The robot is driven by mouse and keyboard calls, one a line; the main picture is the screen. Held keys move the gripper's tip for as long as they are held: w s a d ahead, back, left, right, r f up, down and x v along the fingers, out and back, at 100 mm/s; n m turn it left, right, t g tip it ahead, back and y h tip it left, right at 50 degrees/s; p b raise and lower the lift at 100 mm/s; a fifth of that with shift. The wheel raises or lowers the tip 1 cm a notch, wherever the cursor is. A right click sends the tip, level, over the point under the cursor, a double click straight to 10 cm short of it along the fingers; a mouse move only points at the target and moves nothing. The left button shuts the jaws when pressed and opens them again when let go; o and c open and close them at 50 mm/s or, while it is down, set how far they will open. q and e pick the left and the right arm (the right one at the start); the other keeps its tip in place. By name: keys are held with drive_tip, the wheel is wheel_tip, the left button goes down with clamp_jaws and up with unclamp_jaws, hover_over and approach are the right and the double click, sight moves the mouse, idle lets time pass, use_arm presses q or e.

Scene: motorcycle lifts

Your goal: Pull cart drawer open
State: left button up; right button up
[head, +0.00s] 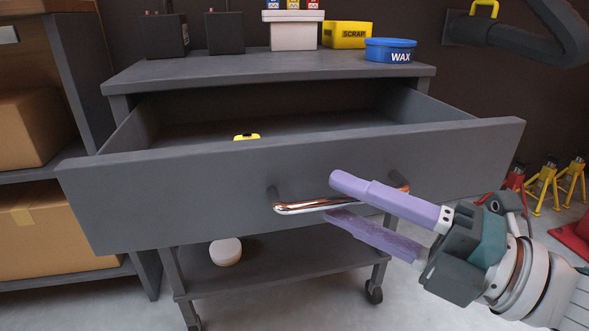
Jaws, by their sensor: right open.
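The grey cart (270,71) has its wide drawer (170,193) pulled out well toward me, so its inside shows. The drawer's shiny metal bar handle (300,207) is on the front panel. My right gripper (332,197) comes in from the right with its two purple fingers open. One finger is above the handle bar and one below it, near the bar's middle and right part. I cannot tell whether the fingers touch the bar. A small yellow and black thing (246,137) lies in the drawer, partly hidden by its front. My left gripper is not in view.
On the cart top stand dark boxes (225,32), a white container (293,33), a yellow SCRAP bin (346,35) and a blue WAX tin (390,50). A shelf with cardboard boxes (62,228) is at left. Yellow and red jack stands (545,184) are on the floor at right.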

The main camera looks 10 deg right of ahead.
drive_tip(key=p+v, duration=0.1)
drive_tip(key=v, duration=0.7)
drive_tip(key=shift+s+d, duration=0.2)
drive_tip(key=shift+d, duration=0.1)
drive_tip(key=shift+r, duration=0.15)
